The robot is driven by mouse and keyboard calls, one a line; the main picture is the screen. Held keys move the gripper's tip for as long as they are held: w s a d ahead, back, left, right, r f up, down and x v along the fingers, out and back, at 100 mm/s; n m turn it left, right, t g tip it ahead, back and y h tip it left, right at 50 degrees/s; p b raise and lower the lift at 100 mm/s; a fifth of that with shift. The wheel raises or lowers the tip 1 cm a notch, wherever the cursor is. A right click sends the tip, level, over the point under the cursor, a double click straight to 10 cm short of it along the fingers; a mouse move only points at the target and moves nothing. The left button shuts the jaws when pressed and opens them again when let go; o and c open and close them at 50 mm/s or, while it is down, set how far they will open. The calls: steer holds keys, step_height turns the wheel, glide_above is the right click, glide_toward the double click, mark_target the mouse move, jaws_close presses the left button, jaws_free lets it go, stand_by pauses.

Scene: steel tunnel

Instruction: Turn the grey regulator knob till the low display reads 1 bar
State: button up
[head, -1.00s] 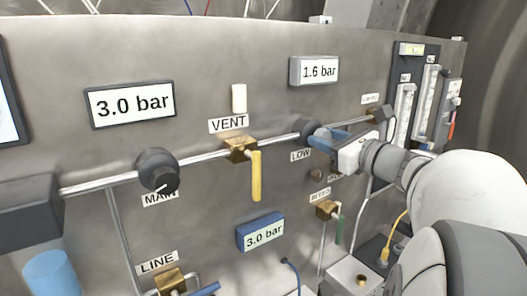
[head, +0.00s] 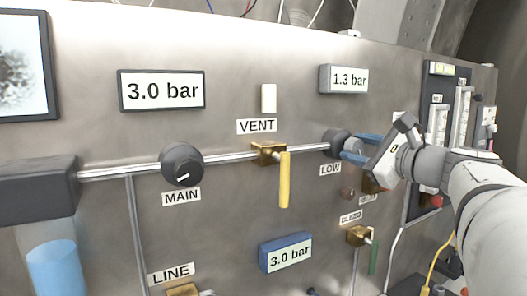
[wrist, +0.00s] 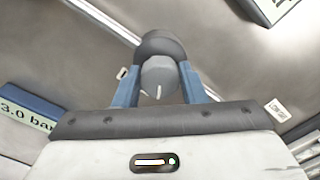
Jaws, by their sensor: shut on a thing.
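The grey regulator knob (head: 339,141) sits on the pipe above the LOW label (head: 330,169). My gripper (head: 358,147) reaches it from the right, with its blue fingers shut on the knob. In the wrist view the knob (wrist: 160,76) is between the two blue fingers (wrist: 159,88), and a pale pointer mark shows on its face. The low display (head: 344,79), above the knob, reads 1.3 bar.
A black MAIN knob (head: 182,165) is left on the same pipe, under a 3.0 bar display (head: 161,90). A yellow VENT lever (head: 285,180) hangs between the knobs. A blue-framed 3.0 bar display (head: 286,253) is below. A green-handled valve (head: 373,257) is below my gripper.

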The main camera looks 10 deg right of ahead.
stand_by(0.3)
steer(key=o, duration=1)
steer(key=shift+d, duration=0.1)
steer(key=shift+s+d, duration=0.15)
steer(key=shift+s, duration=0.3)
steer(key=v, duration=0.6)
steer(key=shift+s+d+b, duration=0.1)
steer(key=shift+s+b, duration=0.3)
